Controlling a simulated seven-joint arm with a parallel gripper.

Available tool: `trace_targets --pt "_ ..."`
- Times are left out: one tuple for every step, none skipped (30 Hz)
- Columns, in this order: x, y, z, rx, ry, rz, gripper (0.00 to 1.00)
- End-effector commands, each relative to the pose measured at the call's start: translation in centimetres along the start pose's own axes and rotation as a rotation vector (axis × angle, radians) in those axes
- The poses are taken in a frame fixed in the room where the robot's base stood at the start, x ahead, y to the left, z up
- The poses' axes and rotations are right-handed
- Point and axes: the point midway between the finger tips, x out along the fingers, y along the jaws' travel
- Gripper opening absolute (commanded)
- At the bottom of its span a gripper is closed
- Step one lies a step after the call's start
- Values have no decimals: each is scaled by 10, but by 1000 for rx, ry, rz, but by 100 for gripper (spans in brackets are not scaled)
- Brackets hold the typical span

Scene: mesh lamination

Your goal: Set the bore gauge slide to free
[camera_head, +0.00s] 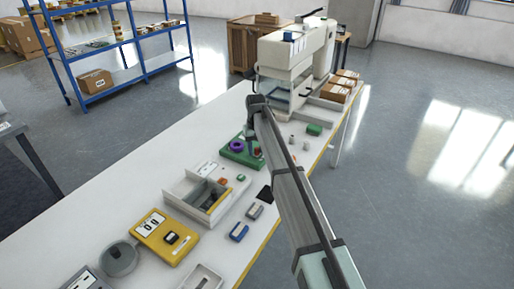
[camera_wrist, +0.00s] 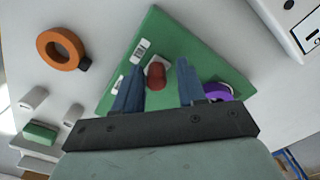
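A green plate (camera_head: 238,153) lies on the white table and also shows in the wrist view (camera_wrist: 150,35). It carries a red knob (camera_wrist: 156,74), two small white labels (camera_wrist: 139,51) too small to read, and a purple ring (camera_wrist: 220,91). The red knob may be the bore gauge slide; no readable marking confirms this. My gripper (camera_wrist: 158,72) is over the plate with its two blue fingers apart. The red knob appears between the fingers, with a gap on each side. Its setting cannot be told. In the head view my gripper (camera_head: 252,147) partly covers the plate.
A sectioned tray (camera_head: 190,210) and a yellow device (camera_head: 155,230) stand nearer on the table. A large pale machine (camera_head: 285,60) stands at the far end. An orange ring (camera_wrist: 60,48) lies beside the plate. The table's left part is clear.

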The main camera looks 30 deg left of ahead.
Motion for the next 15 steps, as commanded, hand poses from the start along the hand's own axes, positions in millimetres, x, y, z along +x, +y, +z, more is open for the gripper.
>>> trace_targets --pt "0 0 0 0 1 1 45" --pt "0 1 0 0 1 1 48" --pt "0 1 -1 1 1 1 48" --pt "0 1 -1 1 2 1 48" --pt "0 1 -1 1 2 1 48" --pt "0 1 -1 1 2 2 48" --pt "0 1 -1 1 2 2 48" --pt "0 2 -1 1 2 2 48" --pt "-1 2 -1 1 3 2 48" --pt "-2 2 -2 1 3 2 48" --pt "-3 2 -2 1 3 2 48" --pt "-5 2 -2 1 3 2 48" --pt "-7 2 -2 1 4 2 48" --pt "-10 2 -2 1 4 2 48" --pt "-15 2 -2 1 5 2 48"
